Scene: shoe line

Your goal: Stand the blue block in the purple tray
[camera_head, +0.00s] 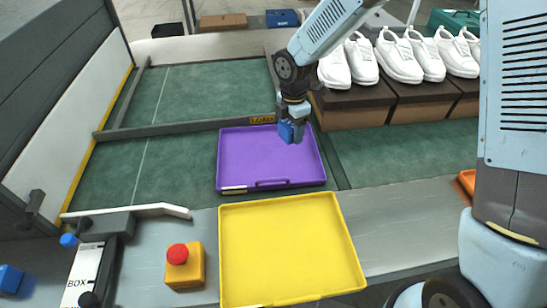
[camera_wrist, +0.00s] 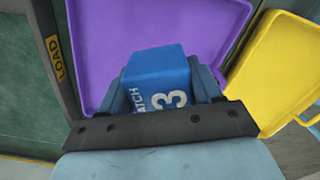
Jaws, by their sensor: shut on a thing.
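The purple tray (camera_head: 262,163) lies on the green belt in the head view, and it also shows in the wrist view (camera_wrist: 210,22). My gripper (camera_head: 291,127) is over the tray's far right part. It is shut on the blue block (camera_wrist: 158,82), which has white lettering and a "3" on the side facing the wrist camera. In the head view the block (camera_head: 288,131) is partly hidden by the fingers. I cannot tell whether its lower end touches the tray floor.
An empty yellow tray (camera_head: 290,248) sits in front of the purple one. White shoes (camera_head: 398,58) stand on brown boxes (camera_head: 352,108) at the right back. A red button on a yellow box (camera_head: 185,268) is at front left. A grey bar (camera_head: 190,128) crosses the belt behind the purple tray.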

